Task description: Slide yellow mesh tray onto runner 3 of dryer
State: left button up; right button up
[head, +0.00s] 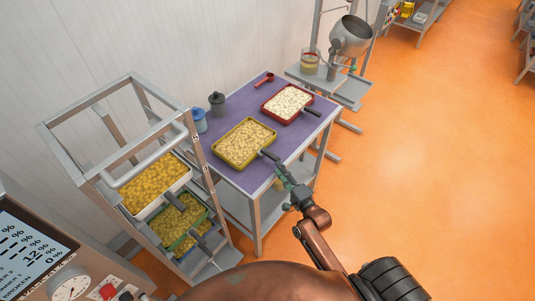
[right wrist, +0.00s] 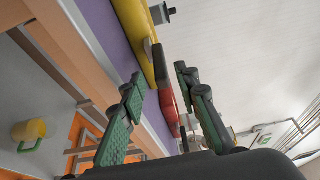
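The yellow mesh tray (head: 221,159), full of pale yellow pieces, lies flat on the purple tabletop, its dark handle (head: 270,155) sticking out over the near right edge. My right gripper (head: 284,175) is open, close to the handle's end. In the right wrist view the fingers (right wrist: 162,108) stand apart, with the yellow tray (right wrist: 134,35) ahead; I cannot tell whether the handle is between them. The dryer (head: 205,165) is an open metal frame at left, with a white tray (head: 187,182) above and a green tray (head: 163,249) below. Runner numbers are unreadable. My left gripper is out of view.
A red tray (head: 264,105) of white pieces lies behind the yellow one. A red scoop (head: 264,80), a dark canister (head: 217,103) and a blue jar (head: 199,121) stand at the table's back. A yellow mug (right wrist: 29,130) shows below. Open orange floor lies right.

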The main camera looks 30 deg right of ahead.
jog(key=b, duration=0.2)
send_near(263, 148)
jog(key=shift+w+d+f, duration=0.3)
jog(key=shift+w+f, duration=0.25)
jog(key=shift+f, duration=0.1)
jog(key=w, duration=0.6)
jog(key=shift+w+a+r+p, duration=0.1)
jog(key=shift+w+r+p, duration=0.05)
jog(key=shift+w+p, duration=0.15)
jog(key=shift+s, duration=0.1)
jog(key=shift+c, duration=1.4)
jog(key=c, duration=0.3)
jog(key=shift+o, duration=0.4)
grip_shut()
